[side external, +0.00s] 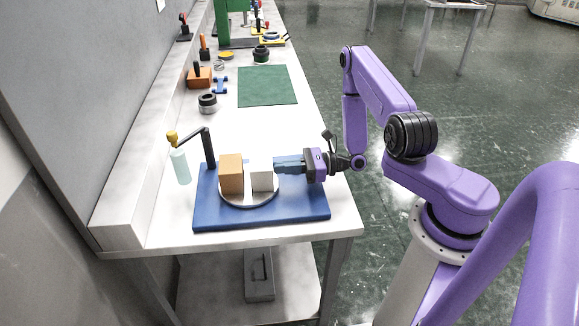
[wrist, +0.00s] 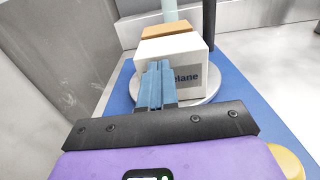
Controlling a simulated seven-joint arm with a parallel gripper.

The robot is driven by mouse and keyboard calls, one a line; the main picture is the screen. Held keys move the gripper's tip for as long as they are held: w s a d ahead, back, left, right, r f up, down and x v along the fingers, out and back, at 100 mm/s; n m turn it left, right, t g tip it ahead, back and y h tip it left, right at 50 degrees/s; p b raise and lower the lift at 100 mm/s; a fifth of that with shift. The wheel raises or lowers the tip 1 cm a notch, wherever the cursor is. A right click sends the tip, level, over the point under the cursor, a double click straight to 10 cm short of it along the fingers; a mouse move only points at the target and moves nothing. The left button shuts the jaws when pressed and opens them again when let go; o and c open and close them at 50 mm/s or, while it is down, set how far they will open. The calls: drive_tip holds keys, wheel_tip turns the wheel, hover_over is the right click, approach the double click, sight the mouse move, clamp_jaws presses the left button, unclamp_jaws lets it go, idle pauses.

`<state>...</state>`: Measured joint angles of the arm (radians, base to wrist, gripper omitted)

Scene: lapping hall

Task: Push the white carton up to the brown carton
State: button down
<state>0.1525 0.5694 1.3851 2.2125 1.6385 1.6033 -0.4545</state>
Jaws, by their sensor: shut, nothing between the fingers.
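The white carton (side external: 262,177) stands upright on a round light-grey plate (side external: 248,202), just right of the taller brown carton (side external: 231,174). In the side view only a narrow gap, if any, shows between the two. In the wrist view the white carton (wrist: 178,62) hides most of the brown carton (wrist: 167,32), whose top shows behind it. My gripper (side external: 276,166) is shut and empty, its blue fingers level with the white carton's right face. In the wrist view the fingertips (wrist: 157,68) overlap the carton's printed near face; they look to be at or against it.
The plate rests on a blue board (side external: 305,207) near the bench's front end. A black post (side external: 208,150) with a yellow-topped arm and a pale bottle (side external: 181,166) stand to the left. A green mat (side external: 267,86), a dark ring and tools lie farther back.

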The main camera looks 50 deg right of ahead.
drive_tip(key=shift+x, duration=1.15)
drive_tip(key=v, duration=1.3)
drive_tip(key=shift+s+d+r, duration=0.1)
drive_tip(key=shift+s+d, duration=0.2)
drive_tip(key=s+a+r+m+g+h, duration=0.6)
drive_tip(key=s+a+r+m, duration=0.1)
drive_tip(key=m, duration=0.9)
drive_tip(key=s+a+r+m+g+h, duration=0.6)
drive_tip(key=s+r+m, duration=0.4)
drive_tip(key=m, duration=0.6)
drive_tip(key=shift+s+a+r+g, duration=0.2)
drive_tip(key=shift+a+r+g, duration=0.15)
drive_tip(key=shift+a, duration=0.4)
